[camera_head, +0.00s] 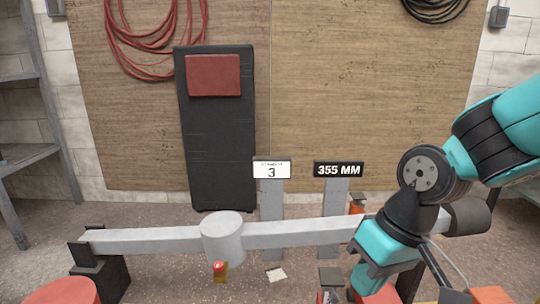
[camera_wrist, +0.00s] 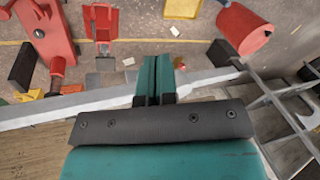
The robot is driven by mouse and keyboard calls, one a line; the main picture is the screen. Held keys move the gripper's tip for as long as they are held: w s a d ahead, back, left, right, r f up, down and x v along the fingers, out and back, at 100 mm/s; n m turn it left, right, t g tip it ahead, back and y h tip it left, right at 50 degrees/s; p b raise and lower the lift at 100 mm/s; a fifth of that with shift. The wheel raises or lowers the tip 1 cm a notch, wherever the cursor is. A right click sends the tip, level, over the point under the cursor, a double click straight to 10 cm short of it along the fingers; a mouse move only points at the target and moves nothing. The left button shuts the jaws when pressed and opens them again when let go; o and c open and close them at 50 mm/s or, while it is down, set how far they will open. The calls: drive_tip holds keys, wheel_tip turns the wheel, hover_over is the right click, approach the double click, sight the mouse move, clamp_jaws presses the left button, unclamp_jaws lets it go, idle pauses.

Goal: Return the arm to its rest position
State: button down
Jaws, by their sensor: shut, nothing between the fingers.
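My arm reaches in from the right side of the head view, in teal and black. My gripper (camera_head: 370,284) points down at the lower right, in front of the grey beam (camera_head: 290,233). In the wrist view, my gripper (camera_wrist: 156,72) shows its two teal fingers side by side, shut with nothing between them. The beam also runs across the wrist view (camera_wrist: 50,108), behind the fingers. The lower end of the gripper is close to small items in the head view, and I cannot tell whether it touches any.
The beam carries a grey cylinder (camera_head: 222,238) and ends at a black support (camera_head: 100,268) on the left. Signs reading 3 (camera_head: 271,169) and 355 MM (camera_head: 338,169) stand behind it. A red cylinder (camera_wrist: 244,28) and a red clamp-like part (camera_wrist: 46,30) show in the wrist view.

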drive_tip(key=s+r+n+p, duration=0.2)
drive_tip(key=s+r, duration=0.6)
drive_tip(key=s, duration=0.1)
wheel_tip(320, 180, up, 38)
drive_tip(key=p, duration=3.7)
drive_tip(key=shift+s+d+f+y+p, duration=0.15)
drive_tip(key=shift+s+d+y+p, duration=0.15)
drive_tip(key=shift+s+d+p, duration=0.1)
